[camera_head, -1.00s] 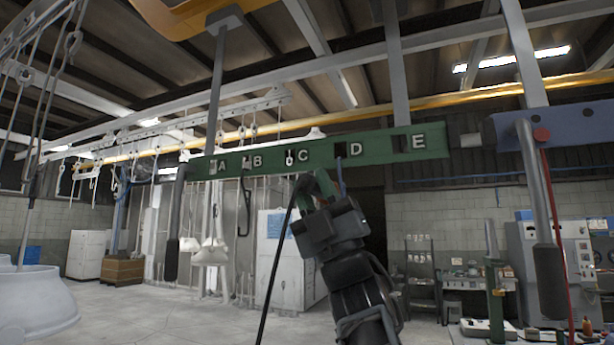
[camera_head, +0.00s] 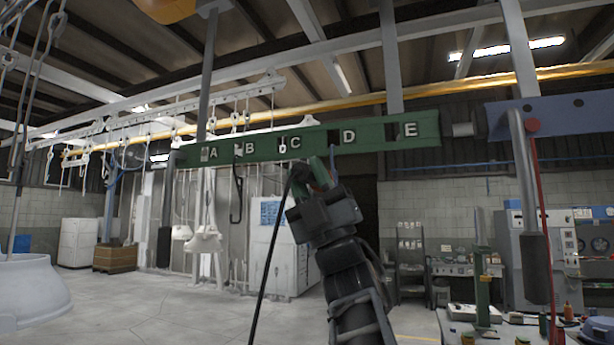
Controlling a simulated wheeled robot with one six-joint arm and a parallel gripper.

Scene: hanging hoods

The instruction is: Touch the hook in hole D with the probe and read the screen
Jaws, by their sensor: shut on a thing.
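The green beam (camera_head: 370,138) with holes lettered A to E hangs across the middle of the view. Hole D (camera_head: 333,137) is a dark opening just left of its letter. A thin dark piece, probably its hook, shows just below the beam there; the rest is hard to make out. My gripper (camera_head: 318,184) is below the beam near holes C and D, shut on a green piece that seems to be the probe (camera_head: 320,172). A black cable (camera_head: 268,255) runs down from it. The probe's tip and any contact with the hook cannot be made out. No screen is readable.
A dark hook (camera_head: 236,200) hangs below hole B. A blue beam (camera_head: 580,108) with a dark hanging post (camera_head: 534,260) is at the right. A table (camera_head: 455,328) with instruments stands at the lower right. Floor at lower left is open.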

